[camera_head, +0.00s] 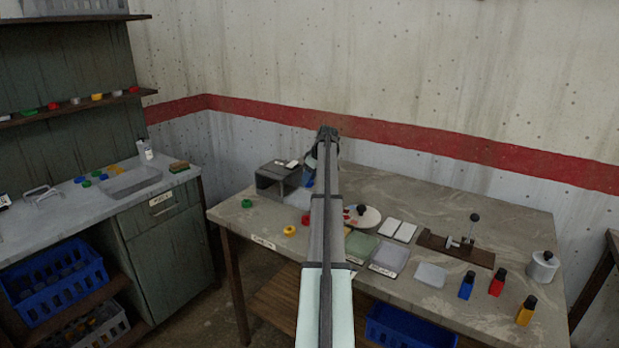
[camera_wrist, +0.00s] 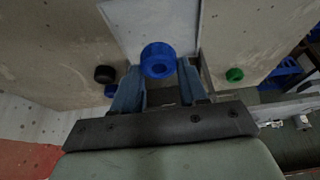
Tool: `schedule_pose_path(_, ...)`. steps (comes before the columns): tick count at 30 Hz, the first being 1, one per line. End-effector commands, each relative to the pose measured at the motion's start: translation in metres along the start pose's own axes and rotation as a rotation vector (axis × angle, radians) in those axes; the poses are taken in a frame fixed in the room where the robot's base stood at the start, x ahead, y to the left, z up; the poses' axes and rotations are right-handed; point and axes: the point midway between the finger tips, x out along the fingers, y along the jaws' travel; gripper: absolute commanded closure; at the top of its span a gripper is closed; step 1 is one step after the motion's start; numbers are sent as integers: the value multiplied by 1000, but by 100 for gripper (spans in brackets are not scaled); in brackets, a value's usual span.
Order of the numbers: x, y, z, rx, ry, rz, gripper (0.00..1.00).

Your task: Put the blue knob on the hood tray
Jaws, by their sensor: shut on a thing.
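The blue knob (camera_wrist: 158,58) is a short round cap with a hole in its face. In the wrist view it sits between the fingertips of my gripper (camera_wrist: 159,76), which is shut on it. A pale grey panel (camera_wrist: 145,18) lies behind the knob; I cannot tell if they touch. In the head view the grey hood (camera_head: 273,180) stands at the back left of the table, with a pale tray surface (camera_head: 290,196) at its open front. My arm hides the gripper's fingers there. A blue patch (camera_head: 308,181) shows beside my arm; I cannot tell if it is the held knob.
A green knob (camera_head: 247,203) and a yellow knob (camera_head: 289,230) lie at the table's left. A round white dish (camera_head: 368,217), flat pads, a lever fixture (camera_head: 458,248) and small bottles stand to the right. A dark knob (camera_wrist: 105,74) shows left of my fingers.

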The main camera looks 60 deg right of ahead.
Motion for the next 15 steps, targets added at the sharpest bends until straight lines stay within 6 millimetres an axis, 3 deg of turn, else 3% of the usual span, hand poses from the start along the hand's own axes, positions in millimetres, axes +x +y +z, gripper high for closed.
schedule_pose_path(15, 34, 0, 14, 2, 0, 1, 100)
